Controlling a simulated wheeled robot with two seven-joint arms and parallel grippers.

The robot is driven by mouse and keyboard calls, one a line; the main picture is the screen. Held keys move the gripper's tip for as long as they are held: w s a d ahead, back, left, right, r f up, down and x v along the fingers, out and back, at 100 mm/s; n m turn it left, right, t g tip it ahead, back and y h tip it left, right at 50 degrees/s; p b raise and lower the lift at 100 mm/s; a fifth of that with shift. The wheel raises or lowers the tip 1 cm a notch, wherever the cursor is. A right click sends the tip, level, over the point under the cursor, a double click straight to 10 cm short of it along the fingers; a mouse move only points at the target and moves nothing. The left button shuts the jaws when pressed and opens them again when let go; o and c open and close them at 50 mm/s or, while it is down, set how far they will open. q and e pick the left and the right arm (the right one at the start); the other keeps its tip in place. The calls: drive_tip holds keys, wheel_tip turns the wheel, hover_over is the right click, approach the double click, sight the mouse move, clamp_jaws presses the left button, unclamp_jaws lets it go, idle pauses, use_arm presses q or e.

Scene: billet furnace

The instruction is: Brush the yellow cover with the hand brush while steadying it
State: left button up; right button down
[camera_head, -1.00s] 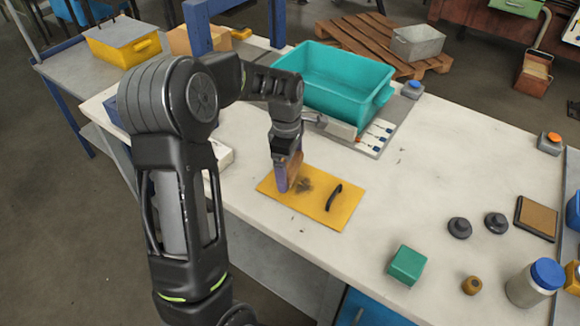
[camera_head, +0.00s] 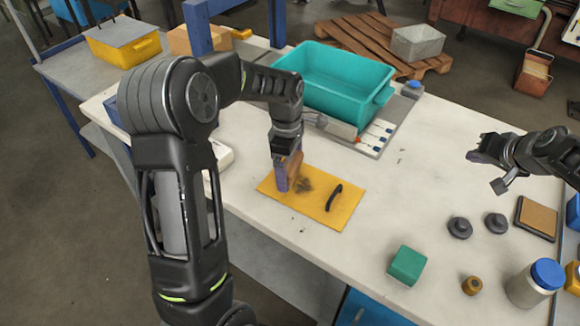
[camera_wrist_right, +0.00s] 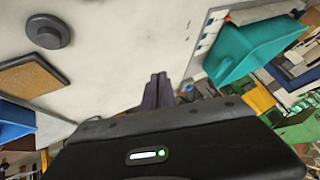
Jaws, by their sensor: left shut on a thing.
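The yellow cover (camera_head: 335,209) lies flat on the white workbench, with a black handle (camera_head: 334,197) and a dark dirt patch (camera_head: 304,186) on top. My left gripper (camera_head: 288,155) is shut on the hand brush (camera_head: 282,179), which has a brown body and purplish lower part. The brush is over the cover's left part, beside the dirt; I cannot tell whether it touches. My right gripper (camera_head: 478,150) is over the bench's right side, well away from the cover. In the right wrist view its fingers (camera_wrist_right: 158,90) are together with nothing between them.
A teal bin (camera_head: 345,85) stands behind the cover, with a tray of small tools (camera_head: 376,135) beside it. A green block (camera_head: 407,265), dark round knobs (camera_head: 460,228), a brown pad (camera_head: 537,217) and a blue-lidded jar (camera_head: 535,283) stand right. The bench's middle is clear.

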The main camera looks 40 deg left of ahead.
drive_tip(key=s+a+f+n+g, duration=0.1)
drive_tip(key=s+a+f, duration=0.1)
drive_tip(key=s+a, duration=0.3)
drive_tip(key=s+a+f+n+g, duration=0.1)
drive_tip(key=s+a+f+g, duration=0.15)
drive_tip(key=a, duration=0.55)
drive_tip(key=n+h, duration=0.2)
drive_tip(key=h, duration=0.1)
hover_over(347, 206)
drive_tip(key=f, duration=0.2)
drive_tip(key=shift+d+f, duration=0.35)
drive_tip(key=shift+d, duration=0.05)
drive_tip(key=shift+s+a+f, duration=0.15)
drive_tip(key=shift+s, duration=0.15)
drive_tip(key=shift+f, duration=0.1)
drive_tip(key=shift+f, duration=2.4)
drive_tip(key=shift+f, duration=0.45)
drive_tip(key=shift+f, duration=0.2)
